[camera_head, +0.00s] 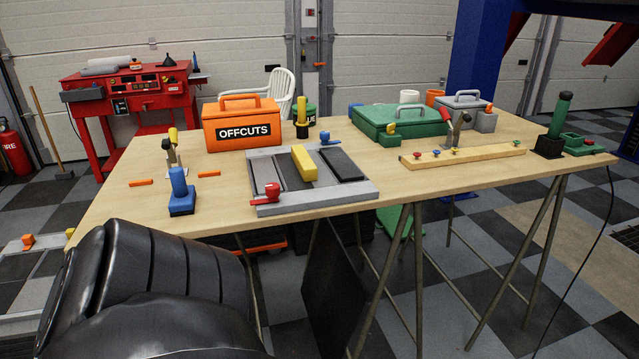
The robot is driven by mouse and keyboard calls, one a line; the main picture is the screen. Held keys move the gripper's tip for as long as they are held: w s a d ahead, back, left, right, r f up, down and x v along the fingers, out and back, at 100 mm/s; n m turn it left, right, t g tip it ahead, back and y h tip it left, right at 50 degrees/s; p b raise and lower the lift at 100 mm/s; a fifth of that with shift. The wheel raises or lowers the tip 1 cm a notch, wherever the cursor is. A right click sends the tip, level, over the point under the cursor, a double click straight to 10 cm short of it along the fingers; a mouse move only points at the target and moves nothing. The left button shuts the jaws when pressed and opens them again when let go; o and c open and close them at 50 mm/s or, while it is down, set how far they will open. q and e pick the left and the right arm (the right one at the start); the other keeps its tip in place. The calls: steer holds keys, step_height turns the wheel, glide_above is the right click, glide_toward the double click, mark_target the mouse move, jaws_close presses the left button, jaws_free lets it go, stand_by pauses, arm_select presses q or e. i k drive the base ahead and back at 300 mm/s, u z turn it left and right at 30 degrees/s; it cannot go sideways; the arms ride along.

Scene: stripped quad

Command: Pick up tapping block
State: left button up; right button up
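A yellow block (303,163), which looks like the tapping block, lies on top of dark planks in a grey frame (268,208) on the wooden table. It lies at a slant near the middle of the frame, between a red clamp (268,194) at the front left and a blue clamp (328,138) at the back. No gripper touches it. Neither of my grippers shows in the head view.
The wooden table (232,215) also holds an orange OFFCUTS box (241,124), a blue-based tool (181,196), a green case (385,121) and a wooden strip with knobs (465,155). A large black ribbed padded shape (150,290) fills the lower left, before the table.

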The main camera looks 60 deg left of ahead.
mark_target(182, 201)
steer(key=z, duration=1)
steer(key=k, duration=1.25)
steer(key=u, duration=1.05)
